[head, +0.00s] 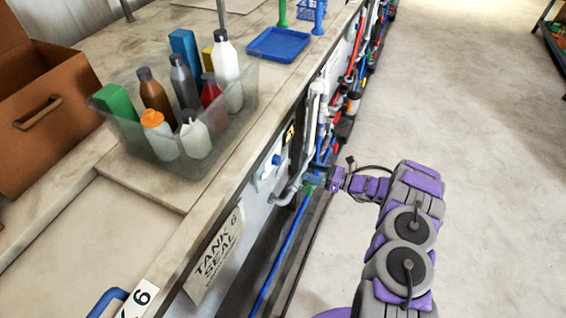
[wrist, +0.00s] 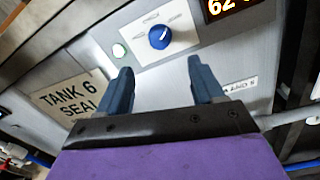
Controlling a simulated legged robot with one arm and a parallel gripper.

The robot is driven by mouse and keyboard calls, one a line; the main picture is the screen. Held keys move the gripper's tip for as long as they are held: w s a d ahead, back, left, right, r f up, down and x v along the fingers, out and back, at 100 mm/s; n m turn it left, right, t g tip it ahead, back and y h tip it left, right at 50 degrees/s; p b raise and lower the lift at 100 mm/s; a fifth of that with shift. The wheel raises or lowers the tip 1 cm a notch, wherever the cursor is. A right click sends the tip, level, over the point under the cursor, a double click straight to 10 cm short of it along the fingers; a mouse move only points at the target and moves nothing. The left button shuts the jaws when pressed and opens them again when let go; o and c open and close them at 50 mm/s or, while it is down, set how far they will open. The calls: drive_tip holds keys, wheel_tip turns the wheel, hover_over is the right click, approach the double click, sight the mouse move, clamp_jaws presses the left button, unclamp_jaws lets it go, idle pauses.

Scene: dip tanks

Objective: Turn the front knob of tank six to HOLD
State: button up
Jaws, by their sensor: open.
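The front knob of tank six is a round blue knob (wrist: 159,37) with a white pointer mark, on a white plate on the tank's grey front panel. The knob's plate has markings too small to read. The knob also shows in the head view (head: 277,160). My gripper (wrist: 165,75) is open and empty, its two blue-grey fingers apart, pointing toward the panel just below the knob in the wrist view. The fingers do not visibly touch it. In the head view my gripper (head: 314,178) is beside the tank front, small and partly merged with the pipes.
A sign reading TANK 6 SEAL (wrist: 70,97) is left of the knob. A lit orange display (wrist: 235,7) is to its right. A clear bin of bottles (head: 240,110) and a blue tray (head: 278,44) stand on top. Pipes run along the front; the floor at right is clear.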

sight(280, 161)
drive_tip(key=b+x, duration=0.1)
drive_tip(key=x, duration=1)
drive_tip(key=shift+w+a+f, duration=0.1)
drive_tip(key=shift+w+a, duration=0.1)
drive_tip(key=shift+a, duration=0.15)
drive_tip(key=shift+c, duration=0.3)
drive_tip(key=c, duration=1)
